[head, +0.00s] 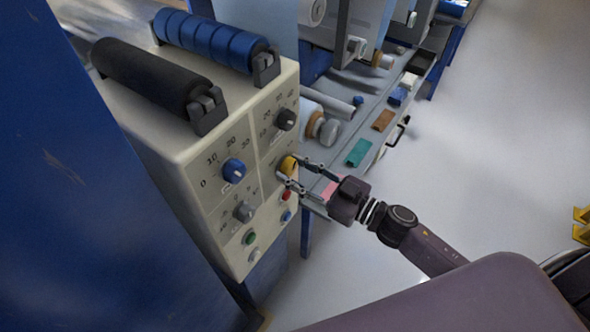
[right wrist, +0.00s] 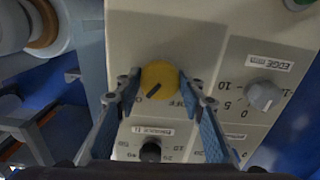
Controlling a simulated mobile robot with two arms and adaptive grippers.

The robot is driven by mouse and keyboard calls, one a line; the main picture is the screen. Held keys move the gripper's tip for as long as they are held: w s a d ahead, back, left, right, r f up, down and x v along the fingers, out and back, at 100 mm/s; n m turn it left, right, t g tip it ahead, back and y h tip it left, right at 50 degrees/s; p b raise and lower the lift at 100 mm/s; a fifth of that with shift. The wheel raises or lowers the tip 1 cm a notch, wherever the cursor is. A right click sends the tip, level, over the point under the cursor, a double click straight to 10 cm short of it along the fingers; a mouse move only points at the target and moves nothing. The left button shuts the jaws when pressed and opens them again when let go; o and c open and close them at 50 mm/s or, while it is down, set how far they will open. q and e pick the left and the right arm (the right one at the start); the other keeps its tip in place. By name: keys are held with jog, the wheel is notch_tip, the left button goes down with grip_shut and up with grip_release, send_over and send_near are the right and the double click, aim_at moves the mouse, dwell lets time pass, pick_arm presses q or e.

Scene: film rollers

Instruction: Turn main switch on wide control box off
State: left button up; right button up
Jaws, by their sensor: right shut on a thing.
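The wide control box (head: 180,160) is cream coloured, with several knobs and buttons on its front panel. The main switch, a yellow round knob (head: 287,165), sits at the panel's right side. It also shows in the right wrist view (right wrist: 160,78), with a dark pointer line slanting across it. My right gripper (head: 291,172) is at the panel with its fingers on either side of the yellow knob, shut on it. In the right wrist view the right gripper (right wrist: 158,90) has one fingertip at each side of the knob. My left gripper is not in view.
A blue knob (head: 233,170), a grey knob (head: 243,212), a black knob (head: 286,119) and a red button (head: 286,195) sit close by on the panel. Black and blue rollers (head: 205,40) lie on top.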

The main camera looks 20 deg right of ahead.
jog(key=shift+n, duration=0.3)
jog(key=n, duration=0.9)
jog(key=shift+n, duration=0.4)
jog(key=shift+d+n+b, duration=0.1)
jog(key=shift+n+b, duration=0.4)
jog(key=shift+n, duration=1.1)
jog(key=o, duration=1.2)
jog(key=shift+n, duration=0.3)
jog(key=shift+c, duration=0.2)
